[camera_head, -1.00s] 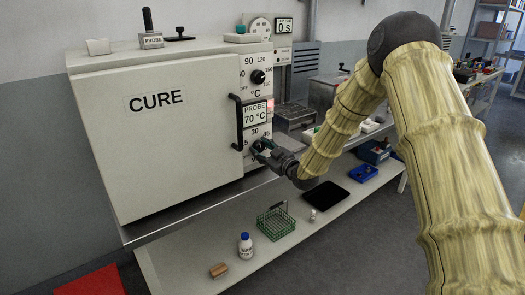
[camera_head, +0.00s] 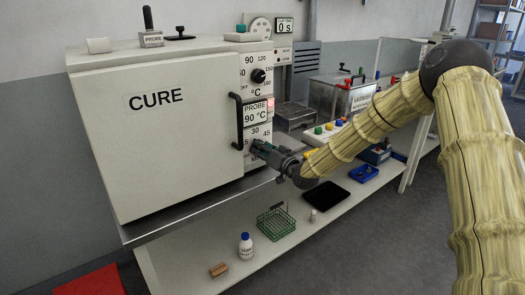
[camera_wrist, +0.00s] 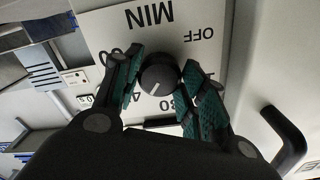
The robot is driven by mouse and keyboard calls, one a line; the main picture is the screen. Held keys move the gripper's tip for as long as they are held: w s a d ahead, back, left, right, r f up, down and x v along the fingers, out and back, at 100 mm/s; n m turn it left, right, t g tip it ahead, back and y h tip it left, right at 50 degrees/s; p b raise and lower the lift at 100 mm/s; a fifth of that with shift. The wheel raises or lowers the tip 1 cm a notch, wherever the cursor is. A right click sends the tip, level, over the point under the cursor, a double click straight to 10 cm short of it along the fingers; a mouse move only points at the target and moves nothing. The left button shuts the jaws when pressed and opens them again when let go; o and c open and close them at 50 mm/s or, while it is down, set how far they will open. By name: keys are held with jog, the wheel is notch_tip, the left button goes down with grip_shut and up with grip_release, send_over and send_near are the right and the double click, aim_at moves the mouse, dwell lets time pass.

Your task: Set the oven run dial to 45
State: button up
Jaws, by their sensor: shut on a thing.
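The oven (camera_head: 155,145), a white cabinet marked CURE, stands at left with its door shut. Its narrow right-hand panel carries the run dial, a dark round knob (camera_wrist: 158,75) seen in the wrist view among OFF, MIN and minute marks that appear upside down. The knob's pale pointer line points down and slightly left there; which mark it meets is unclear, as the fingers cover part of the scale. My gripper (camera_wrist: 160,82) is shut on the knob, a green-padded finger on each side.
A shelf below holds a green basket (camera_head: 275,222) and a bottle (camera_head: 246,246).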

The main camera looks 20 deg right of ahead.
jog(key=shift+m, duration=1.4)
jog(key=o, duration=1)
jog(key=shift+d, duration=0.1)
jog(key=v, duration=1.2)
